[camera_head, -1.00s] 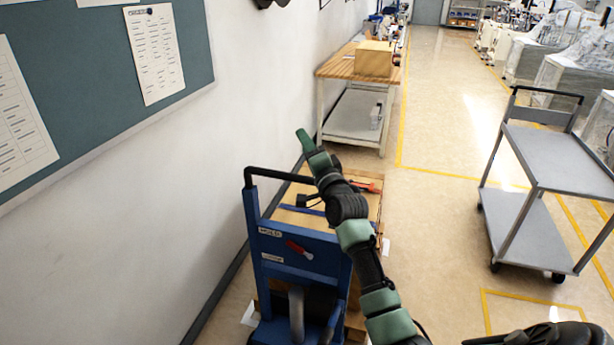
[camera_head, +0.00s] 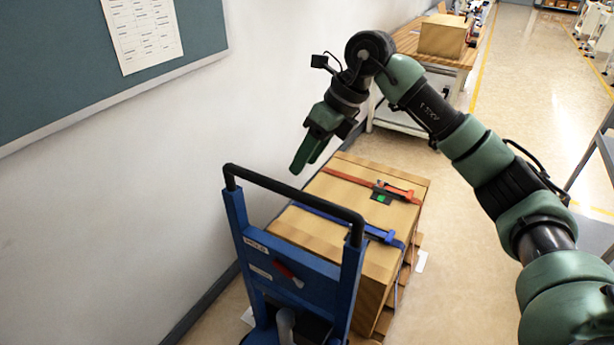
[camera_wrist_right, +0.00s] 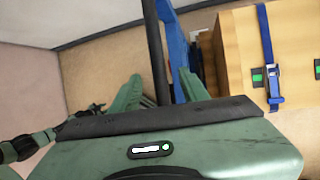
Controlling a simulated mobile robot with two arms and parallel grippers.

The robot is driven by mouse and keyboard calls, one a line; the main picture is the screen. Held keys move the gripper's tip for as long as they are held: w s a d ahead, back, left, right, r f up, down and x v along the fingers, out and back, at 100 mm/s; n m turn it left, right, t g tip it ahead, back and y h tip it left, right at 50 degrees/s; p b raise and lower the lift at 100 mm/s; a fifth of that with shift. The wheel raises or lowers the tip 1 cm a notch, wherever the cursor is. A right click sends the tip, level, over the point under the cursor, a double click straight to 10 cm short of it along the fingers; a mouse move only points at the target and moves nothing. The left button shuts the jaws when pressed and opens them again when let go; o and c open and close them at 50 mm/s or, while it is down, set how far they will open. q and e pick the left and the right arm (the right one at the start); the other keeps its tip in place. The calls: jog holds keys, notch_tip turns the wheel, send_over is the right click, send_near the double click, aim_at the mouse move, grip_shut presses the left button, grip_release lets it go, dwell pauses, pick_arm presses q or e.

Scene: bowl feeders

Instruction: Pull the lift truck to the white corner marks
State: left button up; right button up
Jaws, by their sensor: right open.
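The blue lift truck (camera_head: 295,270) stands by the wall in the head view, its black handle bar (camera_head: 290,197) across the top. A strapped cardboard box (camera_head: 345,225) sits on a wooden pallet just beyond its frame. My right gripper (camera_head: 307,152) is open and empty, pointing down above and beyond the handle. In the right wrist view its open fingers (camera_wrist_right: 158,92) show, with the black bar (camera_wrist_right: 154,45) appearing between them. Contact cannot be told. Short white marks (camera_head: 421,261) lie on the floor beside the pallet.
The white wall (camera_head: 170,190) with a notice board (camera_head: 70,75) runs close along the left. A wooden workbench (camera_head: 420,45) with a box stands beyond. A grey trolley (camera_head: 600,180) edges in at the right. Floor between pallet and trolley is partly open.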

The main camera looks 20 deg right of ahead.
aim_at(288, 187)
jog(key=shift+a+f+p, duration=0.5)
jog(key=shift+a+f, duration=0.45)
jog(key=shift+f, duration=0.25)
jog(key=x, duration=0.2)
jog(key=p+x, duration=0.1)
jog(key=shift+w+d+f, duration=0.15)
jog(key=shift+w+f, duration=0.05)
jog(key=shift+f, duration=0.2)
jog(key=shift+w+a+f, duration=0.1)
jog(key=shift+a+f, duration=0.15)
jog(key=shift+f, duration=0.2)
pick_arm(q)
jog(key=shift+s+a+r, duration=0.15)
jog(key=shift+r, duration=0.35)
jog(key=shift+s+a+r, duration=0.1)
jog(key=shift+r, duration=0.35)
pick_arm(e)
grip_shut()
pick_arm(q)
jog(key=shift+a, duration=0.25)
pick_arm(e)
jog(key=shift+a, duration=0.1)
